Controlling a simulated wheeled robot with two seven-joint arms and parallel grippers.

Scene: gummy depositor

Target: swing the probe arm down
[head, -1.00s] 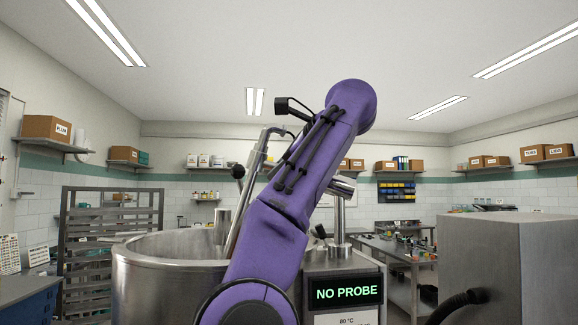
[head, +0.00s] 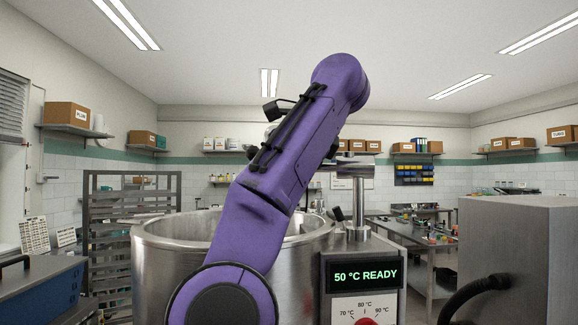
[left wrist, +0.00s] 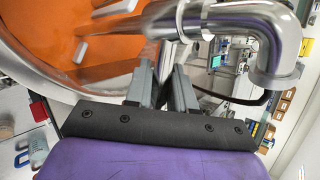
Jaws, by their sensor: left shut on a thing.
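The steel probe arm (head: 352,160) runs about level from the top of its post (head: 358,205), largely hidden behind my purple left arm in the head view. In the left wrist view the thick, bent steel tube of the probe arm (left wrist: 225,18) reaches out over the kettle. My left gripper (left wrist: 165,65) is shut on the probe arm; the exact contact is hard to see. In the head view my left gripper is hidden behind my arm. The display (head: 365,275) reads "50 °C READY". My right gripper is not in view.
The open steel kettle (head: 165,260) stands beside the post, with orange contents (left wrist: 45,30) in the left wrist view. A temperature dial with a red knob (head: 366,322) sits below the display. A steel box (head: 515,255) with a black hose stands at right. A rack (head: 105,235) stands at left.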

